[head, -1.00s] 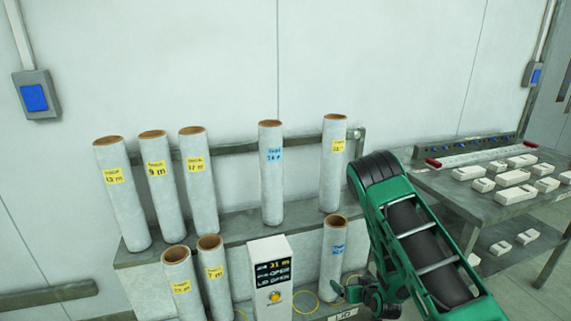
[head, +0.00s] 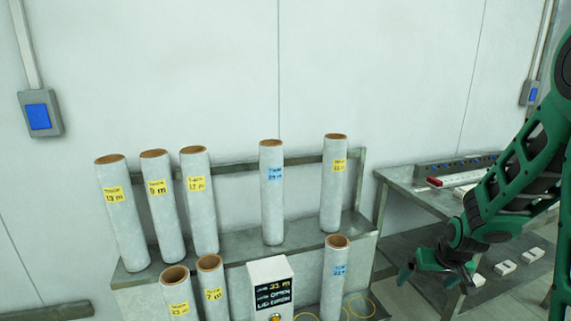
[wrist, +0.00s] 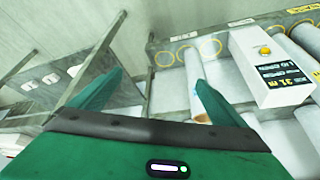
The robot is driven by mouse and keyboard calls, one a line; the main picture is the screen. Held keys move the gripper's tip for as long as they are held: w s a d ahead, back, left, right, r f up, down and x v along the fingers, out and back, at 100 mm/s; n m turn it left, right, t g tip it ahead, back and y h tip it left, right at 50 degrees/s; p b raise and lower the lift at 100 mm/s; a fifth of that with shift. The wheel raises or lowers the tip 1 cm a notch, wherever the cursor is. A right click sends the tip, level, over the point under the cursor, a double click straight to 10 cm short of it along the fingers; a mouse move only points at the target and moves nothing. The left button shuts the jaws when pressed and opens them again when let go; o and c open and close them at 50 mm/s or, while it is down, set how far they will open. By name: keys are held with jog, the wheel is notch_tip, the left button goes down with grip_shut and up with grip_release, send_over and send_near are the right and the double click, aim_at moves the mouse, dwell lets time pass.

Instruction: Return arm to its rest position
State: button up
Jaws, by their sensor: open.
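My green arm reaches in from the right in the head view. My gripper (head: 437,277) points left and down in front of the right-hand table. Its jaws are open with nothing between them. In the wrist view my gripper (wrist: 150,95) shows two green fingers spread apart over the gap between the shelf and the table. A blue-labelled tube (head: 335,275) stands left of the gripper, apart from it.
Several pale tubes, among them a yellow-labelled one (head: 334,185), stand on a stepped shelf (head: 225,250). A small display box (head: 270,285) is at the shelf's front. A grey table (head: 400,190) stands at right.

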jog(key=s+r+m+g, duration=0.1)
jog(key=s+r, duration=0.3)
jog(key=s, duration=0.6)
jog(key=s+d+r+m+g, duration=0.1)
jog(key=s+r, duration=0.4)
jog(key=s, duration=0.5)
jog(key=s+d+r+m+g, duration=0.1)
jog(key=s+r, duration=0.3)
jog(key=s, duration=0.6)
jog(key=shift+s+r+m+g+y, duration=0.3)
jog(key=shift+m+g+y, duration=0.1)
jog(key=shift+m+g, duration=0.5)
jog(key=shift+w, duration=0.15)
jog(key=shift+w+f, duration=0.25)
jog(key=shift+w, duration=0.25)
jog(key=shift+d, duration=0.1)
